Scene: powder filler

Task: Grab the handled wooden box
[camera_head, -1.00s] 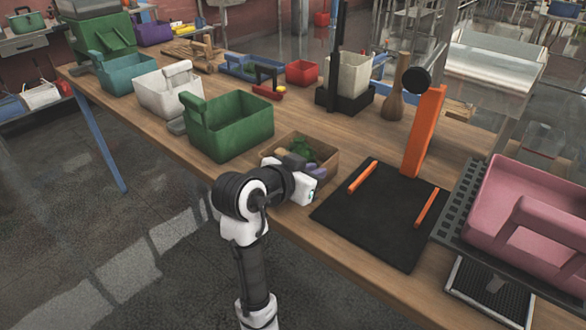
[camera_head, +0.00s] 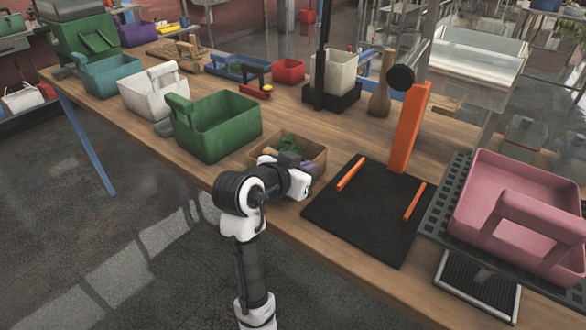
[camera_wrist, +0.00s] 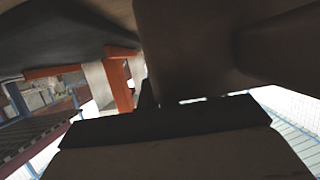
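Farther back on the left is a low wooden carrier (camera_head: 181,50) with what looks like a raised handle bar. My gripper (camera_head: 287,163) is at the front of the near box, overlapping it in the head view; I cannot tell whether they touch. Its fingers are not clear. The wrist view is mostly dark close surfaces, with no clear grasp visible.
A green handled bin (camera_head: 222,128) stands left of the near box, with white (camera_head: 150,92) and teal bins (camera_head: 112,76) beyond. The black mat (camera_head: 365,220), orange post (camera_head: 408,128) and pink bin (camera_head: 515,190) are to the right. The floor at front left is clear.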

